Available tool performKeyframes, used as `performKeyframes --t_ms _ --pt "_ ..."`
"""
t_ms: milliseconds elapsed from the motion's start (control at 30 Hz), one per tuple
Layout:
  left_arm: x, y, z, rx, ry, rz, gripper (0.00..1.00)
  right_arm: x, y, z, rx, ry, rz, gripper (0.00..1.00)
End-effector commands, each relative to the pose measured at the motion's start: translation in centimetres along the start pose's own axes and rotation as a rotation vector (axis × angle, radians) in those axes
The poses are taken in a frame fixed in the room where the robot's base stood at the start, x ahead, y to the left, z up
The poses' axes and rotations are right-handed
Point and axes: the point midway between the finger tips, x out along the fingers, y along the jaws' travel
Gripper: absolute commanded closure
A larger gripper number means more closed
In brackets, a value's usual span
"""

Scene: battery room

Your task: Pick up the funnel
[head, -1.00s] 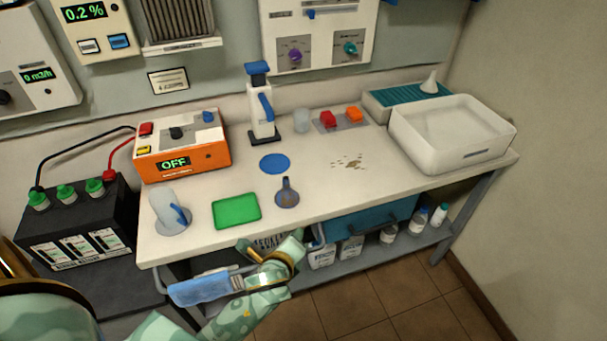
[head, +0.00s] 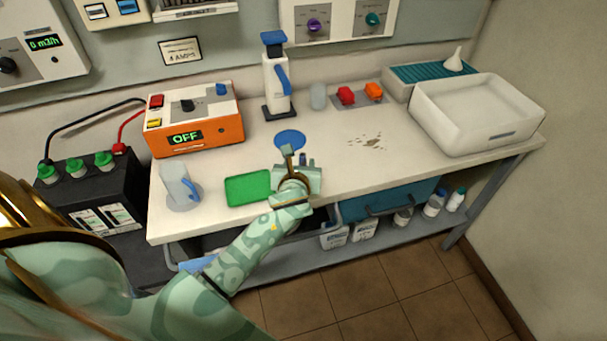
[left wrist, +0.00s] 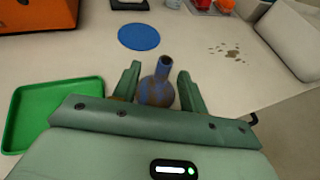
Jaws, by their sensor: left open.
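A white cone (head: 455,60), shaped like a funnel with its narrow tip up, stands on a teal ribbed rack at the back right. A small blue-and-brown bulb-shaped vessel (left wrist: 158,90) with a narrow open neck stands on the bench near the front edge. My left gripper (head: 295,158) is over the bench at this vessel, and its open fingers (left wrist: 160,88) are on either side of it, with gaps showing. In the head view the hand hides most of the vessel. The white cone is far from the hand. My right gripper is not in view.
A green tray (head: 248,201) lies just left of the hand, and a blue disc (head: 290,139) lies behind it. A clear cup with a blue handle (head: 180,187) stands further left. A white basin (head: 520,132) stands at the right. The bench right of the hand is mostly clear.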

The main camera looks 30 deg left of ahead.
Motion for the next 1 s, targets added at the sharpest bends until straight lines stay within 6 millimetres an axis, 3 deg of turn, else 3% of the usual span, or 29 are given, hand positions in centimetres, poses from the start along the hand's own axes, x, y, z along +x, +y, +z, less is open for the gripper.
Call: performKeyframes --t_ms 400,667,800,833,1000 --pt "5.3 -0.5 -0.1 -0.001 0.001 0.0 0.57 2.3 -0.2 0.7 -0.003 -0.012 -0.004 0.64" --pt "5.5 -0.5 0.1 -0.001 0.0 0.0 0.57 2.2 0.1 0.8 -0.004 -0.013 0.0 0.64" --pt "5.5 -0.5 0.1 -0.001 0.0 0.0 0.96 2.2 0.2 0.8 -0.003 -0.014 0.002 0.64" --pt "5.5 -0.5 0.1 -0.001 0.0 0.0 1.0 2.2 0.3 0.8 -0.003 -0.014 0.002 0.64" --pt "5.5 -0.5 0.1 -0.001 0.0 0.0 1.0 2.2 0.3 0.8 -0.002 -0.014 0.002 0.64"
